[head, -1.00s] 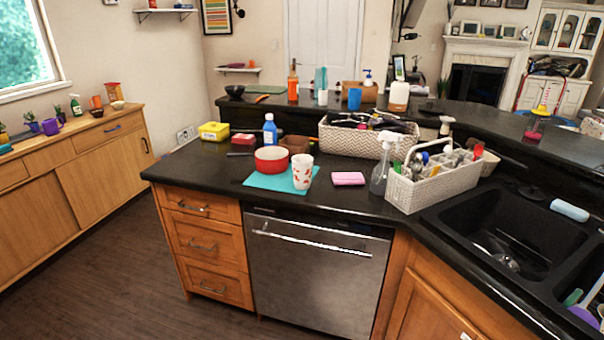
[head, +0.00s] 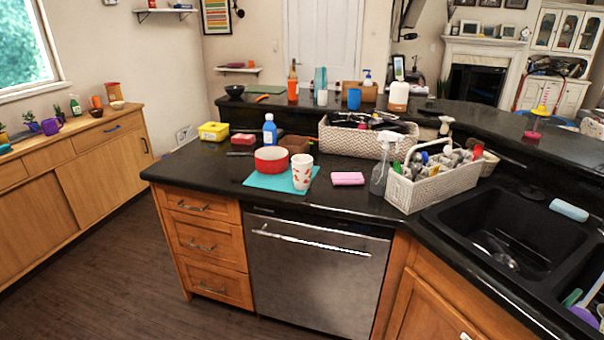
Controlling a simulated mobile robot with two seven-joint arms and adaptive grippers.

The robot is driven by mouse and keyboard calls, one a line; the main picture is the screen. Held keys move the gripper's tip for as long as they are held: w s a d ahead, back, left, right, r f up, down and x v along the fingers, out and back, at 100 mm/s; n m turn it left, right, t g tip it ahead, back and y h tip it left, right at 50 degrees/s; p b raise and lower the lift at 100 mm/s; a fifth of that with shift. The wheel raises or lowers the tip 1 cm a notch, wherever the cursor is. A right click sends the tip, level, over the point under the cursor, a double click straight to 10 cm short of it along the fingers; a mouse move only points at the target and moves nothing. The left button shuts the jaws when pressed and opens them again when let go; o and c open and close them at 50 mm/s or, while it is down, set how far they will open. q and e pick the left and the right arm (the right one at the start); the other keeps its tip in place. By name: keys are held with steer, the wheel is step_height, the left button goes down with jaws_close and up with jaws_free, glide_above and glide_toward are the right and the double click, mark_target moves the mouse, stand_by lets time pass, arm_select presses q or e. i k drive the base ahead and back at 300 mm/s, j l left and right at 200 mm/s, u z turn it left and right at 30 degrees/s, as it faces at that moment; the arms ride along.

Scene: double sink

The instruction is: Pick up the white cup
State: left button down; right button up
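A white cup with red marks (head: 302,172) stands upright on the right part of a teal mat (head: 262,183) on the black counter. A red bowl with a pale inside (head: 271,160) stands on the same mat, just left of and behind the cup. Another white cup (head: 322,97) stands on the raised ledge at the back. Neither of my grippers shows in the head view.
A pink sponge (head: 347,178) lies right of the cup. A spray bottle (head: 383,165) and a white caddy (head: 436,187) stand further right, before the black sink (head: 500,240). A blue bottle (head: 269,131) and patterned basket (head: 362,143) stand behind. The counter's front edge is clear.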

mark_target(301, 164)
steer(key=i+j, duration=0.1)
steer(key=j, duration=0.25)
steer(key=i+j, duration=0.15)
steer(key=j, duration=0.2)
steer(key=i+j, duration=0.1)
steer(key=j, duration=0.25)
steer(key=i+j, duration=0.1)
steer(key=j, duration=0.2)
steer(key=i+j+z, duration=0.1)
steer(key=j, duration=0.25)
